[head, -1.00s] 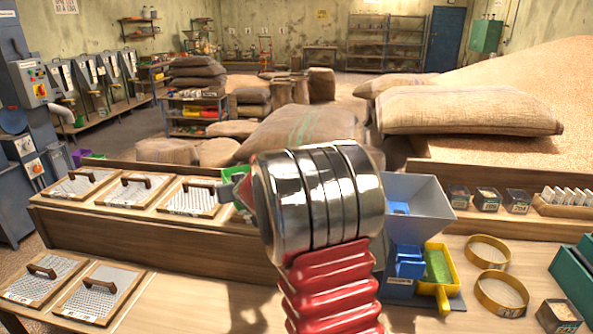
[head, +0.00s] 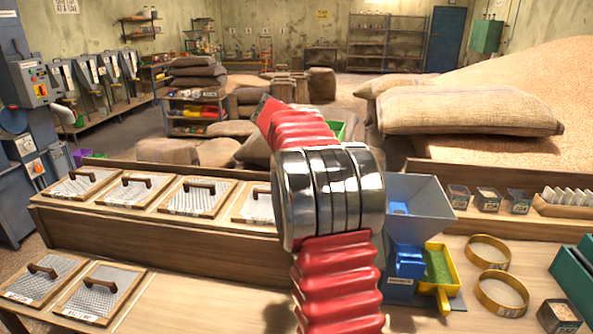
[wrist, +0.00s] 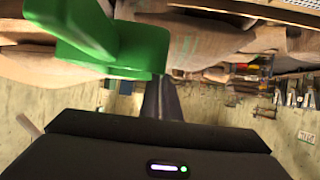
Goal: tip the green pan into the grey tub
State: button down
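The green pan (wrist: 120,45) fills the upper left of the wrist view, at the dark finger of my gripper (wrist: 162,98). The gripper appears shut on it, though the contact is partly hidden. In the head view only a small green piece of the pan (head: 338,130) shows past my red arm, raised above the bench; the arm hides the gripper. The room appears upside down in the wrist view, so the wrist is rolled over. The pan's inside is not visible. I cannot make out a grey tub; a grey hopper (head: 425,205) stands right of my arm.
Screens with handles (head: 130,190) line the raised shelf on the left. A yellow pan (head: 442,292) with green inside and yellow rings (head: 488,252) are on the bench at right. Small dark boxes (head: 488,200) stand behind. Sacks (head: 465,110) and a grain heap lie beyond.

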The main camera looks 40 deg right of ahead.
notch_tip(320, 180, down, 14)
jog(key=shift+s+r, duration=0.15)
jog(key=shift+r, duration=0.15)
dwell(0.3)
